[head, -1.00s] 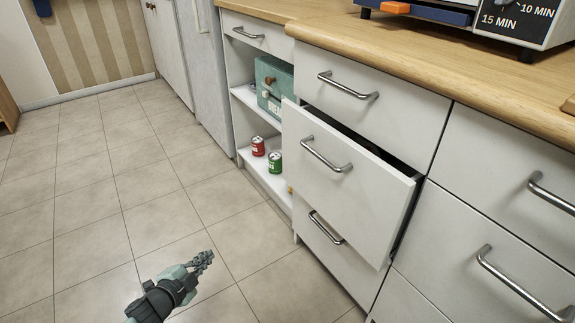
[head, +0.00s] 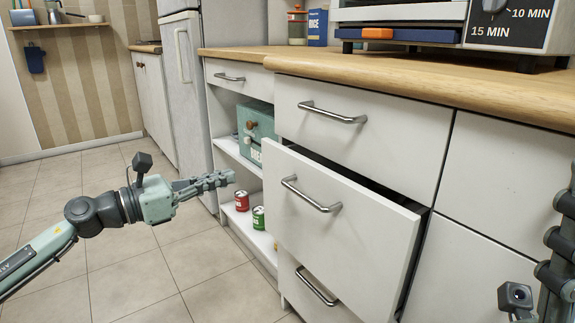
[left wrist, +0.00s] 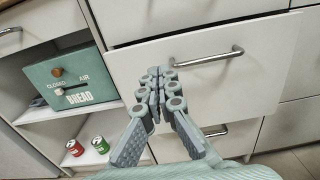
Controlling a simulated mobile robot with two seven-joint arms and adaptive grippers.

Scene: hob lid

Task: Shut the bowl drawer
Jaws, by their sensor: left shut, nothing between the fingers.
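The bowl drawer (head: 335,235) is the middle white drawer of the stack and stands partly pulled out, with a dark gap above its front. Its front has a silver bar handle (head: 311,194); the inside is hidden. My left gripper (head: 230,178) is shut and empty, in front of and to the left of the drawer front, apart from it as far as I can see. In the left wrist view the fingers (left wrist: 165,85) point at the drawer front (left wrist: 270,70). My right gripper (head: 545,270) shows only in part at the right edge, and its fingertips are not clear.
Left of the drawer is an open shelf with a green bread box (head: 257,132), a red can (head: 242,200) and a green can (head: 258,218). Closed drawers lie above (head: 370,100) and below. A wooden worktop (head: 430,82) runs overhead. The tiled floor (head: 140,270) at left is clear.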

